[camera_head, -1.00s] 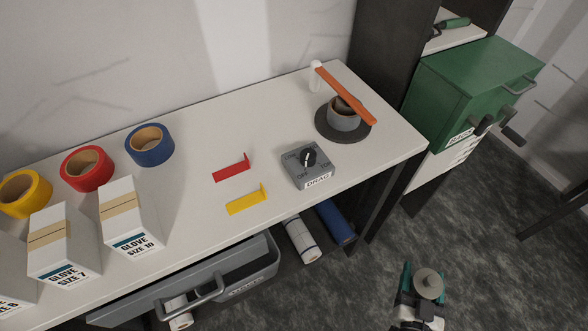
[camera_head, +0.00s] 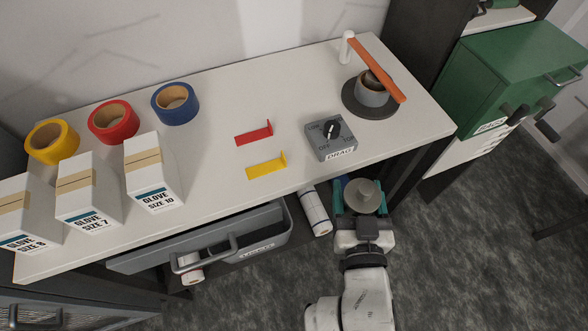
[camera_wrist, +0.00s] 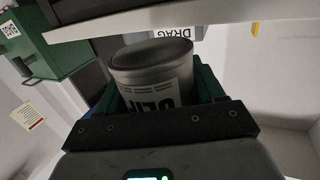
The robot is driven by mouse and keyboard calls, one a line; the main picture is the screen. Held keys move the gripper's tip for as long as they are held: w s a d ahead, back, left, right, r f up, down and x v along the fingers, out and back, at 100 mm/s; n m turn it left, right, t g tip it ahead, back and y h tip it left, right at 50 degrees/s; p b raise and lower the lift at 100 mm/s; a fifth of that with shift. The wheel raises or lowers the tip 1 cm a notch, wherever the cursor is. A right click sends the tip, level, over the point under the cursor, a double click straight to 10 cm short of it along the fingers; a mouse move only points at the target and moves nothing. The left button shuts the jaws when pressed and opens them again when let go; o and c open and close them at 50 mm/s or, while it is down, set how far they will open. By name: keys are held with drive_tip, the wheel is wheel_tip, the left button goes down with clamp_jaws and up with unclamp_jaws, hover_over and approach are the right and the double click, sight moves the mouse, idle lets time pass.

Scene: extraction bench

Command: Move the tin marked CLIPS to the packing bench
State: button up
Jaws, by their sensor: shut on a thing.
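My gripper (camera_head: 361,204) is shut on a grey round tin (camera_head: 363,190), its green fingers on either side. The tin is held beside the front edge of a white-topped bench (camera_head: 225,105), over the floor. In the wrist view the tin (camera_wrist: 158,75) shows a grey lid and a pale label with dark letters that look like "CLIP"; the rest is hidden by my gripper. The bench edge shows just above the tin in that view.
The bench holds tape rolls (camera_head: 113,121), glove boxes (camera_head: 153,178), a red and a yellow bracket, a DRAG control box (camera_head: 330,137) and a round stand with an orange arm (camera_head: 377,70). A grey drawer (camera_head: 200,243) sticks out below. Bare benchtop lies behind the brackets.

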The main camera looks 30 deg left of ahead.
drive_tip(key=s+a+r+n+g+y, duration=0.4)
drive_tip(key=s+a+r+y, duration=0.1)
drive_tip(key=s+a+r, duration=0.9)
drive_tip(key=shift+s+a+r+n+y, duration=0.2)
drive_tip(key=shift+s+n+y, duration=0.1)
drive_tip(key=shift+s, duration=0.45)
drive_tip(key=w+a+f, duration=0.2)
drive_tip(key=w+f, duration=0.1)
drive_tip(key=w+a+f, duration=0.2)
drive_tip(key=w+f, duration=0.1)
drive_tip(key=w, duration=0.1)
drive_tip(key=w+a+f, duration=0.3)
drive_tip(key=w, duration=0.1)
drive_tip(key=shift+w+p, duration=0.1)
drive_tip(key=shift+p, duration=0.25)
drive_tip(key=f, duration=0.1)
drive_tip(key=f+b, duration=0.1)
drive_tip(key=f, duration=0.1)
drive_tip(key=shift+w+a+f, duration=0.1)
drive_tip(key=shift+w+a, duration=0.05)
drive_tip(key=shift+w, duration=0.25)
drive_tip(key=shift+f, duration=0.25)
